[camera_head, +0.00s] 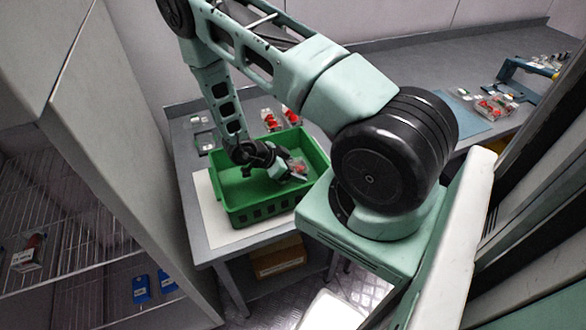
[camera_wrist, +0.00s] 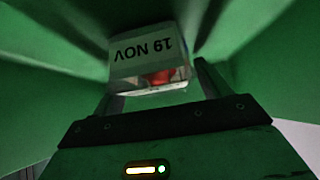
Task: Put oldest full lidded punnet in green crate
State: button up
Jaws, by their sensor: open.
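The green crate (camera_head: 262,205) stands on a white sheet at the near end of the grey table. My gripper (camera_head: 288,166) reaches into the crate's right part. A small clear punnet (camera_head: 298,170) with red contents is at my fingertips, inside the crate's outline. In the wrist view the punnet (camera_wrist: 150,62) carries a pale label reading "19 NOV", upside down, with red fruit showing below it. It lies between my open gripper's fingers (camera_wrist: 158,88), with green crate walls around. I cannot tell whether it touches the crate floor.
Two punnets with red fruit (camera_head: 268,120) (camera_head: 290,117) stand behind the crate. Another group with red fruit (camera_head: 494,108) sits far right near a blue mat (camera_head: 462,116). A wire rack at left holds a punnet (camera_head: 30,252) and blue items (camera_head: 141,289). A cardboard box (camera_head: 278,260) is under the table.

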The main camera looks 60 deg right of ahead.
jog(key=b+v, duration=0.1)
jog(key=v, duration=1)
jog(key=shift+w+a+r+b, duration=0.15)
jog(key=shift+a+r+b, duration=0.05)
jog(key=shift+r+b, duration=0.15)
